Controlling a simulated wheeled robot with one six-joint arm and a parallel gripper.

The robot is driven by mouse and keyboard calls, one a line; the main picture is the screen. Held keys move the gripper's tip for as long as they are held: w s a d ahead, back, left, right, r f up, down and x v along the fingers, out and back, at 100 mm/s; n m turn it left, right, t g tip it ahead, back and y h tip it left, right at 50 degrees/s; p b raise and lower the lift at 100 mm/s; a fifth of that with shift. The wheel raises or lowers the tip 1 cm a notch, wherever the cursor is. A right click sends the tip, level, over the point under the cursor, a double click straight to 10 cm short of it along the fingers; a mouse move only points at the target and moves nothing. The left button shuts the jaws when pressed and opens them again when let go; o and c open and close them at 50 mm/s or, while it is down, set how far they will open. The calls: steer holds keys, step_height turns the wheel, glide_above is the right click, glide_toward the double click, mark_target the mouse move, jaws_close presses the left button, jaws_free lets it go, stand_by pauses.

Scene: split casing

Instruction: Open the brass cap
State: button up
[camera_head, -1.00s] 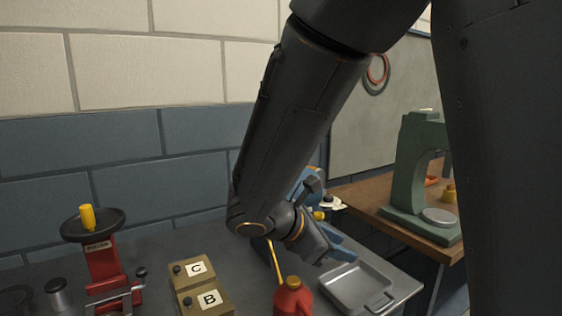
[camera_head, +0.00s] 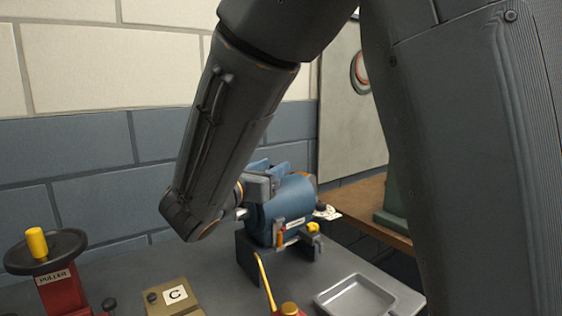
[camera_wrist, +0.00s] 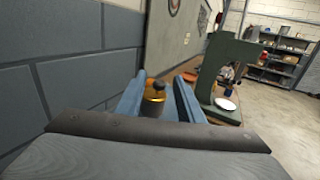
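In the wrist view, the brass cap (camera_wrist: 153,97) is a short gold cylinder with a dark top. It shows between the two blue fingers of my gripper (camera_wrist: 161,84), which are apart, with a gap visible beside the cap. I cannot tell how far beyond the fingertips it is. In the head view, my gripper (camera_head: 272,167) is at the upper side of the blue rounded casing (camera_head: 287,206), which sits in a dark cradle (camera_head: 247,258) on the bench. The cap cannot be made out there.
A red can with a yellow spout (camera_head: 263,275) stands before the casing. An empty grey tray (camera_head: 355,297) is at right. A box marked C (camera_head: 175,297) and a red puller with a black wheel (camera_head: 47,250) are at left. A green press (camera_wrist: 221,75) stands beyond.

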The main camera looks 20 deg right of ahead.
steer(key=shift+p+x, duration=0.4)
steer(key=shift+x, duration=2.15)
jaws_close()
